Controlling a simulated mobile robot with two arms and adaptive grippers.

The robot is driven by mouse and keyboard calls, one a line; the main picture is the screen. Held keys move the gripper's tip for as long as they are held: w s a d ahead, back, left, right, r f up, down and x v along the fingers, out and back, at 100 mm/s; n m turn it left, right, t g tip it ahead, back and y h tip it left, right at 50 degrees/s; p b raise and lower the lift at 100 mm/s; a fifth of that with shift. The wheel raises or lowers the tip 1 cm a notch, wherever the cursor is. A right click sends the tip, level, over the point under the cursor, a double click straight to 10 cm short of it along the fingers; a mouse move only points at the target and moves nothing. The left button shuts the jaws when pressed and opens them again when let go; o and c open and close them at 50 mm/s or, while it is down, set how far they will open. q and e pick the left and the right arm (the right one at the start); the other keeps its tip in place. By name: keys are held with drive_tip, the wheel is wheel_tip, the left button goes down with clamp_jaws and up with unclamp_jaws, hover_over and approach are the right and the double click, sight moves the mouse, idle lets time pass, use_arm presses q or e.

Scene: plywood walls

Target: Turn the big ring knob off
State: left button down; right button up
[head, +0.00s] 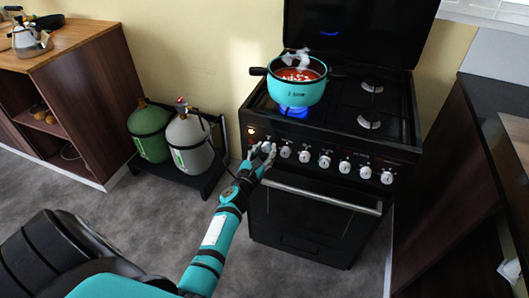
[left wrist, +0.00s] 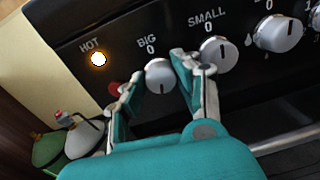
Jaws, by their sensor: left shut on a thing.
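The big ring knob (left wrist: 159,76), a silver dial, sits under the label BIG on the black front of the stove (head: 325,215). My left gripper (head: 262,154) is at the left end of the knob row in the head view. In the left wrist view its two fingers (left wrist: 155,78) stand on either side of the big ring knob, shut on it. Their tips cover parts of the panel around it. A blue flame (head: 294,110) burns under the teal pot (head: 297,92). The orange HOT light (left wrist: 98,59) is lit. My right gripper is not in view.
The small ring knob (left wrist: 214,54) is close to the right finger. Green (head: 149,132) and grey (head: 188,142) gas bottles stand on a low black rack left of the stove. A wooden cabinet (head: 85,110) is further left, a dark counter (head: 450,190) to the right.

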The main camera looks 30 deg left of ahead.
use_arm(q)
drive_tip(key=m+b, duration=0.1)
drive_tip(key=m, duration=0.3)
drive_tip(key=shift+m, duration=0.3)
drive_tip(key=m, duration=0.3)
drive_tip(key=shift+m, duration=0.3)
drive_tip(key=m, duration=0.3)
drive_tip(key=shift+d+y, duration=0.1)
drive_tip(key=shift+y, duration=0.2)
drive_tip(key=m+p, duration=0.1)
drive_tip(key=m, duration=0.3)
drive_tip(key=shift+g, duration=0.3)
drive_tip(key=m+p, duration=0.1)
drive_tip(key=m, duration=0.3)
drive_tip(key=shift+y, duration=0.3)
drive_tip(key=m+p, duration=0.2)
drive_tip(key=m, duration=0.2)
drive_tip(key=shift+d+m, duration=0.1)
drive_tip(key=shift+m, duration=0.2)
drive_tip(key=m+p, duration=0.1)
drive_tip(key=m, duration=0.3)
drive_tip(key=shift+f, duration=0.1)
drive_tip(key=shift+f+m+p, duration=0.1)
drive_tip(key=shift+m+p, duration=0.25)
drive_tip(key=shift+m, duration=1.65)
